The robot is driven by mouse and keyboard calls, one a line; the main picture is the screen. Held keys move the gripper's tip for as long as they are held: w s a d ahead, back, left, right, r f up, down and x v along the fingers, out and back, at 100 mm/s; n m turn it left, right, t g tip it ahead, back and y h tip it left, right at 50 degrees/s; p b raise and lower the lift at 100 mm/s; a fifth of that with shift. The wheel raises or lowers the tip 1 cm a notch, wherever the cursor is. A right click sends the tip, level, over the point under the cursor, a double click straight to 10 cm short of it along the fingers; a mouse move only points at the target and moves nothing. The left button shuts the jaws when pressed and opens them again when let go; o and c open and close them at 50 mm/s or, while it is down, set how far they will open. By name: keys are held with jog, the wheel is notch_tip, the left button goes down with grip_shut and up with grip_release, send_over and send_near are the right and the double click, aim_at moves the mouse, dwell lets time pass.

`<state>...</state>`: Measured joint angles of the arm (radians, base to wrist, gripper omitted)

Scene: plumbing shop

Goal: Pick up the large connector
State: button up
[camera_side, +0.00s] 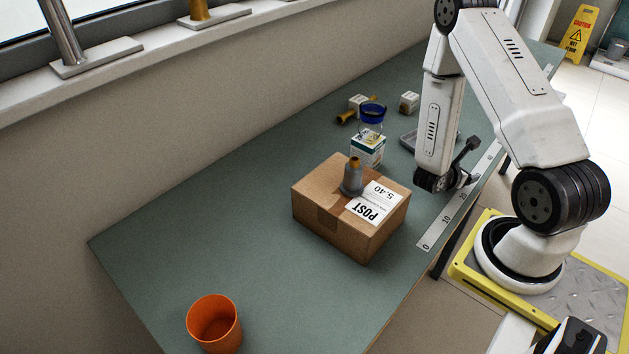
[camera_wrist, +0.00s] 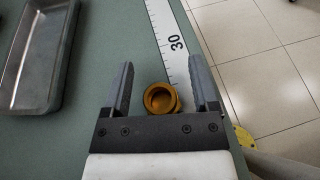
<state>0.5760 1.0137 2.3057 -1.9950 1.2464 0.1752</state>
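A brass-coloured round connector (camera_wrist: 160,99) shows end-on in the wrist view, with a dark hollow middle. It lies between the two fingers of my gripper (camera_wrist: 161,72), close to the palm in the picture, with a gap on each side. The fingers are apart and hold nothing. In the side view my arm's end is low over the right edge of the bench, and I cannot make out this connector there. Another brass fitting (camera_side: 346,117) lies farther back on the bench in the side view; I cannot tell which of the two is larger.
A grey metal tray (camera_wrist: 38,60) lies left of my gripper. A white ruler (camera_wrist: 168,40) runs along the bench edge, with tiled floor beyond. A cardboard box (camera_side: 335,215) carries a grey bottle (camera_side: 352,182). An orange cup (camera_side: 214,322) stands at the near end.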

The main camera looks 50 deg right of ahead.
grip_shut()
notch_tip(320, 180, up, 10)
dwell(1.1)
dwell(0.8)
